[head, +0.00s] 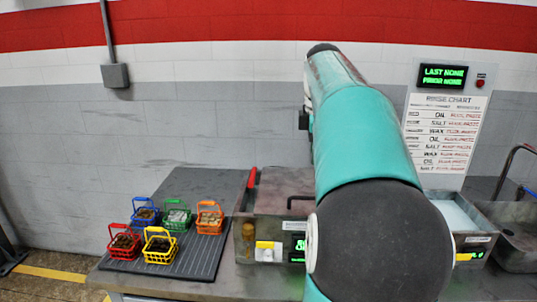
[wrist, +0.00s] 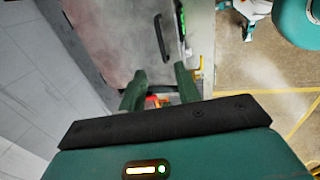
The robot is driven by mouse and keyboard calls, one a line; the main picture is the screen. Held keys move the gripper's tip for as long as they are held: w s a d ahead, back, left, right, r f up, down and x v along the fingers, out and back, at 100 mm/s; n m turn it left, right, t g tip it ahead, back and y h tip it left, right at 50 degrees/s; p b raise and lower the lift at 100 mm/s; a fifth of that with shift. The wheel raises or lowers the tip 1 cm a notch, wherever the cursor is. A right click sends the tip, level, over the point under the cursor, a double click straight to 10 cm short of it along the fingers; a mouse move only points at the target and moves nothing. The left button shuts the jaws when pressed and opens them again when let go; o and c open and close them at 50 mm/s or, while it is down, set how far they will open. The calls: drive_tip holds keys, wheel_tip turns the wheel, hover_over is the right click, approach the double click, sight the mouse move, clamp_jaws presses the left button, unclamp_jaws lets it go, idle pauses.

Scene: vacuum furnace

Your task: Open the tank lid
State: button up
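A grey metal tank (head: 270,228) stands on the bench, partly hidden behind my arm in the head view. Its flat lid (head: 280,183) looks closed and has a dark bar handle (head: 296,199). In the wrist view the lid (wrist: 105,35) fills the upper left, with the black handle (wrist: 161,38) near its right edge. My gripper (wrist: 160,82) shows two green fingers apart with nothing between them. The fingertips point toward the handle, which appears beyond them and apart from them. My gripper does not show in the head view.
Several coloured wire baskets with contents (head: 175,218) stand on a ribbed dark mat (head: 208,258) left of the tank. A red-tipped lever (head: 252,178) rises at the tank's left. Right of my arm are an open tank with pale contents (head: 462,212) and a metal basin (head: 518,240).

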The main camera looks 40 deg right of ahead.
drive_tip(key=w+a+h, duration=0.1)
drive_tip(key=w+a, duration=0.4)
drive_tip(key=a, duration=0.5)
drive_tip(key=shift+w+a+r+t, duration=0.15)
drive_tip(key=shift+w+a+t, duration=0.1)
drive_tip(key=shift+a+t, duration=0.15)
drive_tip(key=shift+d, duration=0.1)
